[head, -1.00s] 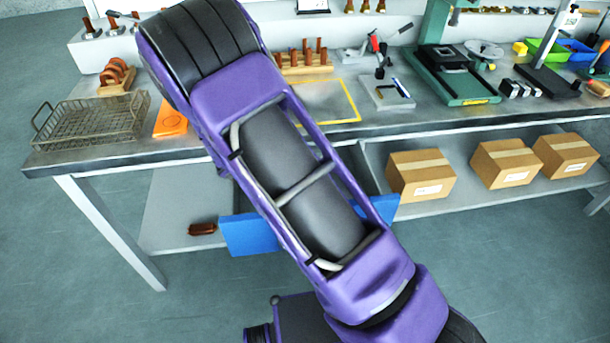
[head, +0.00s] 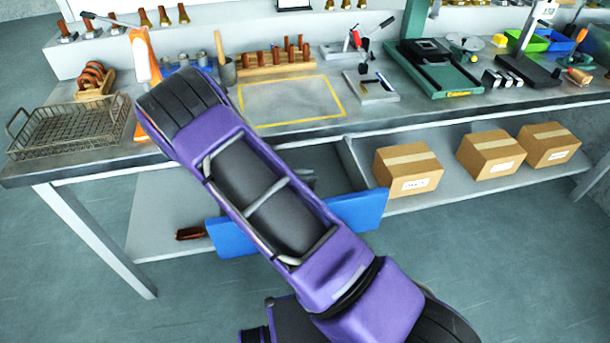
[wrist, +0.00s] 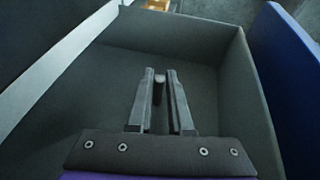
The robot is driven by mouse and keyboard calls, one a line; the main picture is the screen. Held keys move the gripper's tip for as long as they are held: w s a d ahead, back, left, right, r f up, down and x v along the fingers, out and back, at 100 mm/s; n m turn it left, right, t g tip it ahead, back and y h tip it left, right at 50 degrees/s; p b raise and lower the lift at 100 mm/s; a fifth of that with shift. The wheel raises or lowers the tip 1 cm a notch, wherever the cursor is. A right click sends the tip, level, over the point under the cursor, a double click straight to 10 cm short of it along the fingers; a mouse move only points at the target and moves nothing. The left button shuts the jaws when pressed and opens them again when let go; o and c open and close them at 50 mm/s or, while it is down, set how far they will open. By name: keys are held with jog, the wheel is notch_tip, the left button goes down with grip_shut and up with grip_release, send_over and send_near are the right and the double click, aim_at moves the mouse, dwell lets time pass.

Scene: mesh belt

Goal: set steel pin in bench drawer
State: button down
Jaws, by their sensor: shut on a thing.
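The bench drawer is pulled out below the worktop; its blue front (head: 358,211) shows on both sides of my arm in the head view. In the wrist view its grey inside (wrist: 95,85) surrounds my gripper, with the blue front (wrist: 285,60) at the right. My gripper (wrist: 160,74) points down into the drawer, its fingers close together on the steel pin (wrist: 159,90), a short grey piece between the tips. I cannot tell whether the pin touches the drawer floor. My arm hides the gripper and pin in the head view.
On the worktop are a wire basket (head: 70,130), a yellow-outlined area (head: 292,101) and a green press (head: 440,80). Several cardboard boxes (head: 408,170) stand on the lower shelf at right. A brown brush-like object (head: 190,233) lies on the shelf at left.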

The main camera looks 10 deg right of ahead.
jog(key=c, duration=0.8)
grip_release()
jog(key=shift+r, duration=0.2)
jog(key=v, duration=1.2)
jog(key=shift+f, duration=0.1)
